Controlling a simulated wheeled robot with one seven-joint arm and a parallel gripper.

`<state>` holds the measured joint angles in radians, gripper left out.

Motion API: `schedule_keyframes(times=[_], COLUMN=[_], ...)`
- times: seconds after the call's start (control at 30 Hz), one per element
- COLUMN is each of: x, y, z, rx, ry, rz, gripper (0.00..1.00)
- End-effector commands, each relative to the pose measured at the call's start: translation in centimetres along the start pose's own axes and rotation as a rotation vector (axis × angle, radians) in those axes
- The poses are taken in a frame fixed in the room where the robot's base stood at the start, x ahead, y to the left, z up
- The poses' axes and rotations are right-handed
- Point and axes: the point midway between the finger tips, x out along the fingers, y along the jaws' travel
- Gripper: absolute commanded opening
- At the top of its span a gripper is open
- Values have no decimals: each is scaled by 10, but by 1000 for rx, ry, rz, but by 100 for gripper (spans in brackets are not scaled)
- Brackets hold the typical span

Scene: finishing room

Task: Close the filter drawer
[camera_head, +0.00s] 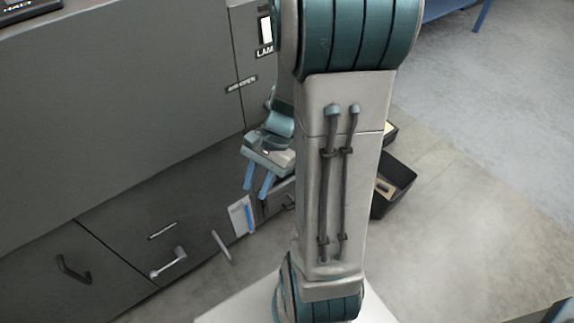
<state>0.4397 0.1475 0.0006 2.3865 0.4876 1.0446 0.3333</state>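My gripper (257,188) is in front of the grey cabinet, left of my arm, with its two blue fingers pointing down and apart. Nothing shows between them. The lower cabinet front (125,225) has a lever handle (170,264), a light bar handle (222,247) and a dark handle (73,268) at the left.
A black open-topped box (402,176) with a tan item inside is right of my arm, partly hidden. The grey floor (480,210) to the right is clear. A blue-legged piece (481,18) stands at the top right. A dark device (28,8) lies on the cabinet top.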

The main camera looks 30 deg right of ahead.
Motion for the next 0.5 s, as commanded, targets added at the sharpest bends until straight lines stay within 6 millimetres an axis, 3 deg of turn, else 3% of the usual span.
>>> schedule_keyframes(times=[0.03,0.27,0.5], x=[10,36,63], y=[2,3,21], z=[-17,-81,-162], rx=[133,690,1242], ry=[-66,-354,-699], rz=[-40,-234,-448], gripper=[29,29,29])
